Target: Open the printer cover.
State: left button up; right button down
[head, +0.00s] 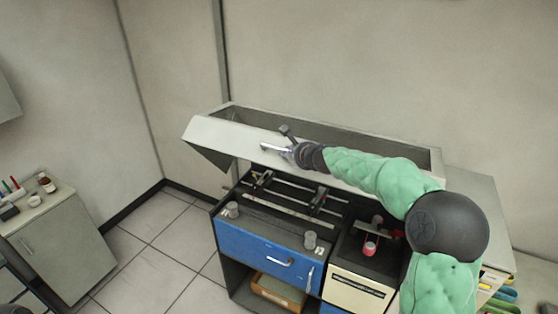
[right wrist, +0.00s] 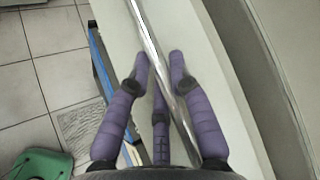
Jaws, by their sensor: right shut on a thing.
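The printer cover (head: 212,132) is a long pale grey lid, seen in the head view tilted up above the open front of the printer (head: 262,232). The dark rails (head: 290,197) inside show below it. My right gripper (head: 280,148) is at the cover's front face, left of its middle. In the right wrist view my right gripper (right wrist: 160,64) has its purple fingers on both sides of a shiny metal strip on the cover (right wrist: 205,70), shut on it. The exact contact is partly hidden by the fingers. My left gripper is not in view.
Two small grey knobs (head: 232,209) (head: 310,240) stand on the printer's front ledge. A red-topped part (head: 369,248) is at the right. A low cabinet (head: 62,238) with bottles stands at the left. Tiled floor (head: 165,225) between them is clear; a wall is behind.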

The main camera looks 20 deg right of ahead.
jog(key=shift+w+d+r+p, duration=0.15)
jog(key=shift+d+r+p, duration=0.05)
jog(key=shift+r, duration=0.25)
jog(key=shift+w+d+r+p, duration=0.15)
jog(key=shift+d+r, duration=0.05)
jog(key=shift+r, duration=0.25)
jog(key=c, duration=1.1)
grip_release()
jog(key=shift+a, duration=0.15)
jog(key=v, duration=1.2)
